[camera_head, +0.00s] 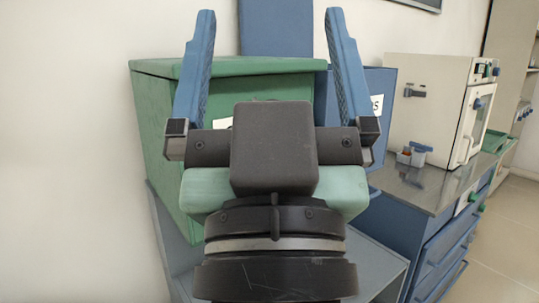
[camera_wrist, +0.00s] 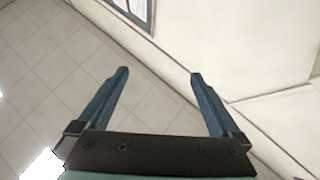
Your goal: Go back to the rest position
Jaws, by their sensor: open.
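My gripper (camera_head: 266,70) is raised close in front of the head camera, its two blue fingers spread wide and pointing up. Nothing is between the fingers. In the wrist view my gripper (camera_wrist: 160,88) is also open and empty, with floor tiles and a pale wall beyond it. The gripper's body hides part of the green box and the blue box behind it in the head view.
A green box (camera_head: 155,130) stands behind my gripper, with a blue box (camera_head: 385,88) to its right. A cream furnace (camera_head: 430,110) sits on a grey-topped bench (camera_head: 400,188) with blue drawers. Small blue containers (camera_head: 413,153) stand before it. Tiled floor (camera_head: 510,250) is clear at right.

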